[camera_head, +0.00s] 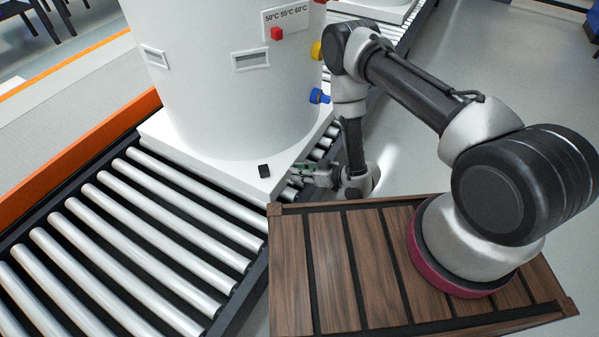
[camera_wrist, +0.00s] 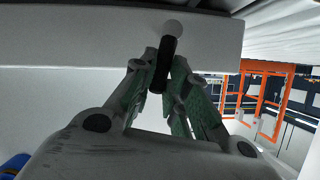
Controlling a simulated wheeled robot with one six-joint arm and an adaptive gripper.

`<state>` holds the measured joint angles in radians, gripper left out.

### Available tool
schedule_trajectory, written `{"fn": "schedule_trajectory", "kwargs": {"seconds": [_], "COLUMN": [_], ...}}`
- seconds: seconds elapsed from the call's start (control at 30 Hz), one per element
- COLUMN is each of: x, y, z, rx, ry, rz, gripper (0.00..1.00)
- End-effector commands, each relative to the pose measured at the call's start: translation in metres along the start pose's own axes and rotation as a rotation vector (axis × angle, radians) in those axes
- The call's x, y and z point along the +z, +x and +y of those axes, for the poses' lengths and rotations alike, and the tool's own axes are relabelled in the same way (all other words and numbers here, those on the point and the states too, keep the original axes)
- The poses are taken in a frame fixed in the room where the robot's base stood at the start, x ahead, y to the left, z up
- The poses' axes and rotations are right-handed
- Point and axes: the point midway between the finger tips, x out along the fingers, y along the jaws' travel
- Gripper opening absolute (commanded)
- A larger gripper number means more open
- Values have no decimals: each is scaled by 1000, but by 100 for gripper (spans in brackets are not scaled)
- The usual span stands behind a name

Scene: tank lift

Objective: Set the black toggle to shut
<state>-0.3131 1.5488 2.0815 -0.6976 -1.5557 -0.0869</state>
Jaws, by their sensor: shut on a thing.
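The black toggle (camera_wrist: 165,52) is a short dark lever in the wrist view. A pale round spot lies at its upper end, on a white face of the tank's base. My gripper (camera_wrist: 160,74) has its two fingertips closed on either side of the toggle's lower end. In the head view my gripper (camera_head: 298,170) reaches in from the right, beside the near right corner of the white base. The toggle between the fingers cannot be made out there. A small black block (camera_head: 264,171) sits on top of the base near that corner.
The white tank (camera_head: 215,105) stands on its base over a roller conveyor (camera_head: 130,235). Red (camera_head: 277,34), yellow (camera_head: 317,50) and blue (camera_head: 318,96) fittings stick out of the tank, the last two close to my arm. An orange rail (camera_head: 60,180) runs along the conveyor's far side.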

Motion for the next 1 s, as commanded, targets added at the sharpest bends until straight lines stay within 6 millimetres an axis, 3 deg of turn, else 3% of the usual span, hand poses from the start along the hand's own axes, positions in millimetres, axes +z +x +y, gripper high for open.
{"fn": "schedule_trajectory", "kwargs": {"seconds": [0.1,0.47,1.0], "x": [0,0,0], "y": [0,-5,-107], "z": [0,1,2], "rx": [1,2,4], "ry": [1,2,3], "rz": [-1,-1,1], "gripper": [25,25,25]}}
